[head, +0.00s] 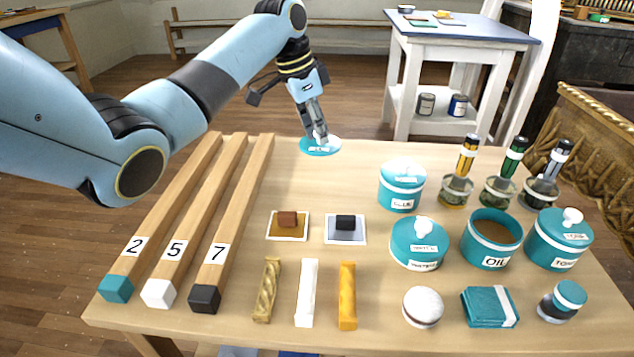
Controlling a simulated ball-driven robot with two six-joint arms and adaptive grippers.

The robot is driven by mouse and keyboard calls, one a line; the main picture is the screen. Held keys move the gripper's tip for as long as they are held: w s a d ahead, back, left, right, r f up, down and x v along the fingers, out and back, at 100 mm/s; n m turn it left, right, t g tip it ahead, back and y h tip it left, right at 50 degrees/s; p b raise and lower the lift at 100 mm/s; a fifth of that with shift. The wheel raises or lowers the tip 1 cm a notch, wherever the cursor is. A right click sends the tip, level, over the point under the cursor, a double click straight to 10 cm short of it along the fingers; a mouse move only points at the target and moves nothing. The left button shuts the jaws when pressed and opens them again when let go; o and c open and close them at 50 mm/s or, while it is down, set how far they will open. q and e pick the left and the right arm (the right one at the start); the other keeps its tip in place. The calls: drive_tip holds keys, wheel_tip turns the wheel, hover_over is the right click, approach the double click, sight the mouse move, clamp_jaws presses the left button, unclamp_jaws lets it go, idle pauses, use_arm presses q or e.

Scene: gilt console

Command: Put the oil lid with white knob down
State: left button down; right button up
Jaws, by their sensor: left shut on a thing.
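The oil lid (318,151), a teal disc with a pale label, is at the far edge of the table, left of centre. My left gripper (318,136) points down and is shut on the lid at its top; its fingers hide the knob. I cannot tell whether the lid touches the tabletop or hangs just above it. The teal pot marked OIL (488,262) stands uncovered at the right, with brown contents showing. My right gripper is not in view.
Lidded teal pots (402,196) and jars with brushes (457,190) stand at the right. Numbered wooden bars (190,235) lie at the left. Small blocks on squares (288,225) and coloured sticks (307,292) lie mid-table. Bare tabletop (345,185) lies nearer than the lid.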

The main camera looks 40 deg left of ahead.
sight(323, 180)
use_arm(q)
wheel_tip(323, 180, down, 8)
drive_tip(key=shift+f+b, duration=0.25)
drive_tip(key=shift+b, duration=0.95)
drive_tip(key=shift+f, duration=0.3)
drive_tip(key=shift+r, duration=0.1)
drive_tip(key=c, duration=1.1)
unclamp_jaws()
